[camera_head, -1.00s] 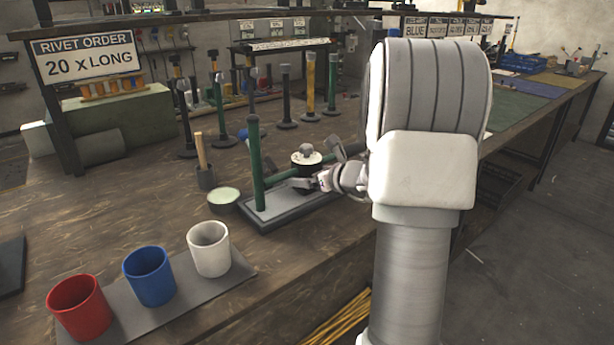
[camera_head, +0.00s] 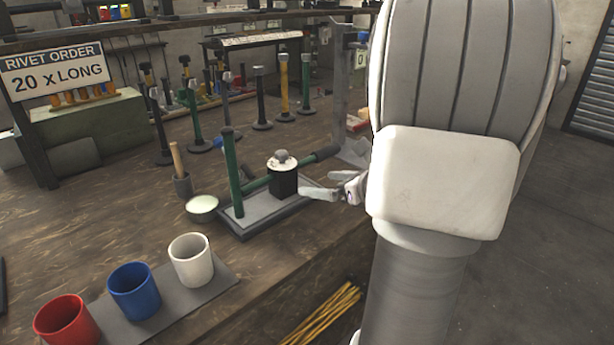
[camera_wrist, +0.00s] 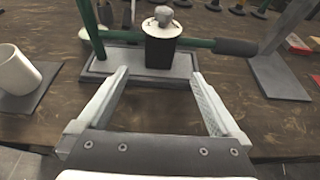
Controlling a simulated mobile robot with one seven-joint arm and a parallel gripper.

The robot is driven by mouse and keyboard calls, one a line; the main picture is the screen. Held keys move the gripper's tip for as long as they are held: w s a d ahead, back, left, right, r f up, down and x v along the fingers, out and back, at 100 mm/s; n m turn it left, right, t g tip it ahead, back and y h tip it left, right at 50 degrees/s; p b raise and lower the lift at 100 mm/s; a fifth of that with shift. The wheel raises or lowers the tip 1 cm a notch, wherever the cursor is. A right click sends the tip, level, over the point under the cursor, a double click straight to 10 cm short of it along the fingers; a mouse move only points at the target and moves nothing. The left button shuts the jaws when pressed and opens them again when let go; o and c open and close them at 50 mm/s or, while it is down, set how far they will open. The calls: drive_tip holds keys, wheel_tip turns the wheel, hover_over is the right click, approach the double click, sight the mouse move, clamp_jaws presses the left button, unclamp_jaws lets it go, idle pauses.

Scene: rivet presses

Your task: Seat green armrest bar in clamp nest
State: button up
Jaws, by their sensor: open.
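The green armrest bar (camera_head: 257,184) lies low across the black clamp block (camera_head: 284,181), which has a pale round top and a grey knob. The bar's dark grip end sticks out to the right. The bar (camera_wrist: 198,43) also shows in the wrist view, running behind the clamp block (camera_wrist: 161,50); the block hides its middle, so I cannot tell how deep it sits. An upright green post (camera_head: 232,172) stands at the left end of the grey base tray (camera_head: 262,222). My gripper (camera_wrist: 158,77) is open and empty, in front of the block and apart from the bar.
White (camera_head: 190,260), blue (camera_head: 134,291) and red (camera_head: 66,322) cups stand on a grey mat at front left. A round pale-topped tin (camera_head: 202,205) sits left of the tray. A grey upright stand (camera_head: 341,95) is behind right. Several coloured posts stand farther back.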

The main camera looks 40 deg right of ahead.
drive_tip(key=shift+v, duration=1.05)
drive_tip(key=shift+a+r, duration=0.1)
